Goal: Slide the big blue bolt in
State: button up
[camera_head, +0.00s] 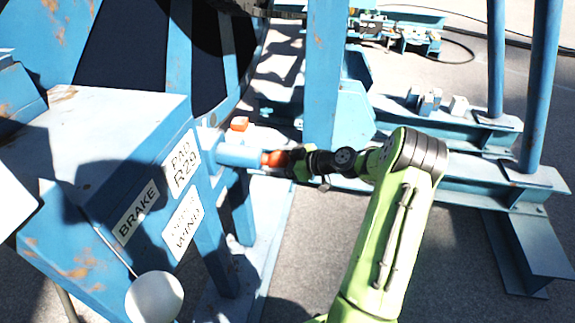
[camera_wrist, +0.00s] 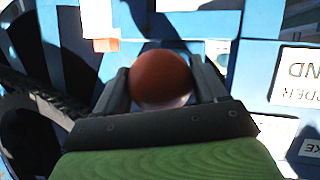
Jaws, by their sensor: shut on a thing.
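The big blue bolt (camera_head: 240,155) lies level in the head view, sticking out to the right from the blue frame beside the labelled box. Its orange-red knob (camera_head: 273,158) is at its right end. My gripper (camera_head: 284,159) reaches it from the right and is shut on the knob. In the wrist view the round knob (camera_wrist: 160,79) sits between the two dark fingers of my gripper (camera_wrist: 162,85). The knob hides most of the bolt behind it there. How deep the bolt sits in the frame cannot be told.
The blue box (camera_head: 105,120) with BRAKE and PAD labels stands at left, with a white ball knob (camera_head: 154,297) at its front. A small orange block (camera_head: 239,124) is just behind the bolt. A blue upright post (camera_head: 325,75) stands close behind my gripper. Grey floor lies open below.

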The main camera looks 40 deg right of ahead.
aim_at(250, 158)
jog(key=w+a+b, duration=0.1)
jog(key=w+a, duration=0.1)
jog(key=w, duration=0.1)
jog(key=w+a+b, duration=0.1)
jog(key=w+a, duration=0.2)
jog(key=shift+w+a+f+b, duration=0.1)
jog(key=shift+a+b, duration=0.2)
jog(key=shift+b, duration=0.1)
jog(key=shift+w+a, duration=0.1)
jog(key=shift+a, duration=0.05)
jog(key=o, duration=1.4)
jog(key=shift+w+a, duration=0.1)
jog(key=shift+w, duration=0.05)
jog(key=p+v, duration=0.2)
jog(key=v, duration=1.4)
